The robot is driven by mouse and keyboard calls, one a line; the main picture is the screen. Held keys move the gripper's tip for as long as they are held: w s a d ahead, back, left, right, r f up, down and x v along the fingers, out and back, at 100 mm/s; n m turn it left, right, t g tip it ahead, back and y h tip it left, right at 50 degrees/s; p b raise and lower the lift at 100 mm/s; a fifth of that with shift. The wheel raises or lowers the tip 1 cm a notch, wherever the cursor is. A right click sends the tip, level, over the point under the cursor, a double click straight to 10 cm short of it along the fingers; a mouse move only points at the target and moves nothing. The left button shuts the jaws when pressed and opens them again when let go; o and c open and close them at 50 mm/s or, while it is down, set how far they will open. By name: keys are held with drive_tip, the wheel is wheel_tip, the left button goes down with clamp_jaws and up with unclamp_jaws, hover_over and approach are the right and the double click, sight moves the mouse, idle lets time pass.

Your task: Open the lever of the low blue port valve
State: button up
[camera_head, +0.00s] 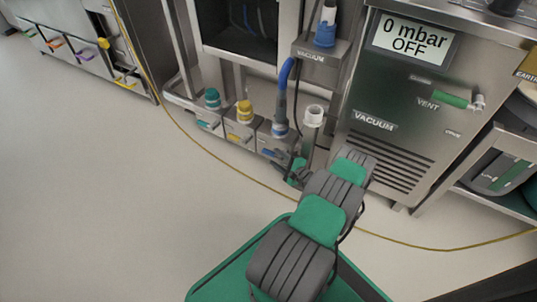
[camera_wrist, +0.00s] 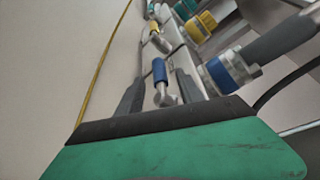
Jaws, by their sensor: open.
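The low blue port valve has a blue lever (camera_wrist: 159,71) on a metal stem, seen in the wrist view, and it also shows in the head view (camera_head: 270,153) on the front of its metal box. A blue collar (camera_wrist: 222,73) with a grey hose sits on top of that port. My gripper (camera_wrist: 159,82) is open, with one dark finger on each side of the blue lever in the wrist view. I cannot tell whether either finger touches it. In the head view my gripper (camera_head: 287,166) is low beside the blue port, partly hidden by my arm.
The yellow port (camera_head: 244,112) and teal port (camera_head: 212,99) stand to the left of the blue one, each with its own lever. A white-topped pipe (camera_head: 314,115) stands close on the right. The vacuum cabinet (camera_head: 392,100) reads 0 mbar OFF. Open floor lies left.

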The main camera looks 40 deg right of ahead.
sight(273, 156)
drive_tip(key=b+x, duration=0.1)
drive_tip(key=x, duration=0.4)
drive_tip(key=shift+s+a+f+b, duration=0.1)
drive_tip(key=shift+f+b, duration=0.1)
drive_tip(key=shift+b, duration=0.1)
drive_tip(key=shift+w, duration=0.4)
clamp_jaws()
idle(0.6)
